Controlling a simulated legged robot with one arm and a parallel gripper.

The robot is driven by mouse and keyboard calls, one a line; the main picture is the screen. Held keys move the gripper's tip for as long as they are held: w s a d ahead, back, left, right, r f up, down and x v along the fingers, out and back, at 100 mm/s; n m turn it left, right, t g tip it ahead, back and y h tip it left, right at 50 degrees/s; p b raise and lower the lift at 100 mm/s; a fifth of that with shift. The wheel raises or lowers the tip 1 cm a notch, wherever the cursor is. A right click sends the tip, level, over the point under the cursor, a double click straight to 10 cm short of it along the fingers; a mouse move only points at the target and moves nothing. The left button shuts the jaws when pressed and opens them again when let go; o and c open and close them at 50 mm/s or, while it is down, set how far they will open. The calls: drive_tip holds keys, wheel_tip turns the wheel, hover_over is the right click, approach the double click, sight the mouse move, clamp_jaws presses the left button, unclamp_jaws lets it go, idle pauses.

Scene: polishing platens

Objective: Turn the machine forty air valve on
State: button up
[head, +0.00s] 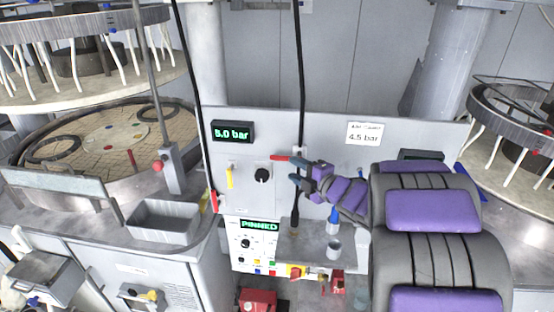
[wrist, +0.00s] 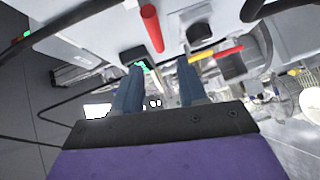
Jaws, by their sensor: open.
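A red lever handle (head: 283,158) lies nearly level on the grey panel, right of a black round knob (head: 262,175). No label on the panel tells me clearly which valve is machine forty's. My gripper (head: 297,172) is open and empty, just right of the red handle. In the wrist view a red handle (wrist: 152,27) shows above the gap between my two blue-grey fingers (wrist: 158,82), not between them. I cannot tell whether a finger touches it. A yellow lever (head: 229,176) points roughly upright at the panel's left. Another red lever (wrist: 228,52) shows in the wrist view.
A green-lit display (head: 232,131) reads 5.0 bar, and a white label (head: 365,132) reads 4.5 bar. A lower display (head: 259,226) reads PINNED. A dark hose (head: 300,70) hangs beside my gripper. A grey shelf (head: 305,248) with small items sits below it.

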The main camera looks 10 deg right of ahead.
sight(284, 160)
drive_tip(key=x, duration=0.2)
drive_tip(key=d+x, duration=0.1)
drive_tip(key=x, duration=0.5)
drive_tip(key=shift+w+d+f, duration=0.15)
drive_tip(key=shift+w+d, duration=0.1)
drive_tip(key=shift+w, duration=0.3)
drive_tip(key=shift+w+a, duration=0.15)
drive_tip(key=shift+a, duration=0.75)
drive_tip(key=shift+d, duration=0.7)
drive_tip(key=c, duration=0.4)
drive_tip(key=shift+d, duration=0.1)
drive_tip(key=shift+c, duration=1.3)
clamp_jaws()
drive_tip(key=shift+a, duration=0.2)
